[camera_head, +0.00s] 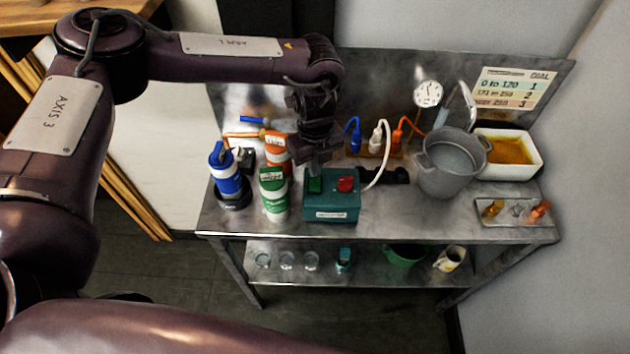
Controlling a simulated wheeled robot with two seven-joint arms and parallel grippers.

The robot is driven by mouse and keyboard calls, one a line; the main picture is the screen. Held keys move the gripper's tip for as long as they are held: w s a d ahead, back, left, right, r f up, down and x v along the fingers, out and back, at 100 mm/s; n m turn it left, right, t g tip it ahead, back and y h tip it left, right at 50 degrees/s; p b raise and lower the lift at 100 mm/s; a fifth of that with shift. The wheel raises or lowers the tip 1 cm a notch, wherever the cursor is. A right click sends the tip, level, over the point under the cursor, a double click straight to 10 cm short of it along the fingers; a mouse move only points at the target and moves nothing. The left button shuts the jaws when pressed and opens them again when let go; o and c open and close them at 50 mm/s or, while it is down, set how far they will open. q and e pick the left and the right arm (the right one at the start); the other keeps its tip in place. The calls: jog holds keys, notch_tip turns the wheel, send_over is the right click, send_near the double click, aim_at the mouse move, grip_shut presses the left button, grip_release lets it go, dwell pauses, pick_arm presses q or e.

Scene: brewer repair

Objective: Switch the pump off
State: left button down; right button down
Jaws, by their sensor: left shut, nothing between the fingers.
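A teal pump box (331,207) stands near the front edge of the metal table, with a label on its front. On its top are a green button (315,185) at the left and a red button (346,184) at the right. My left gripper (315,168) points down just above the green button, with its fingers together and empty. I cannot tell whether the fingertips touch the button. The red button is uncovered. My right gripper is not in view.
Green (273,194), blue (228,172) and orange (277,152) bottles stand left of the box. A grey pot (451,163), white tray (508,154) and small fittings tray (513,212) are at the right. A white hose (386,146) curves behind the box.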

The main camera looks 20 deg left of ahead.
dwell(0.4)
pick_arm(q)
jog(key=shift+f+b, duration=0.6)
jog(key=shift+f, duration=0.35)
dwell(0.3)
jog(key=shift+r, duration=0.1)
jog(key=shift+r+p, duration=2.85)
jog(key=shift+r, duration=0.65)
jog(key=shift+f, duration=0.1)
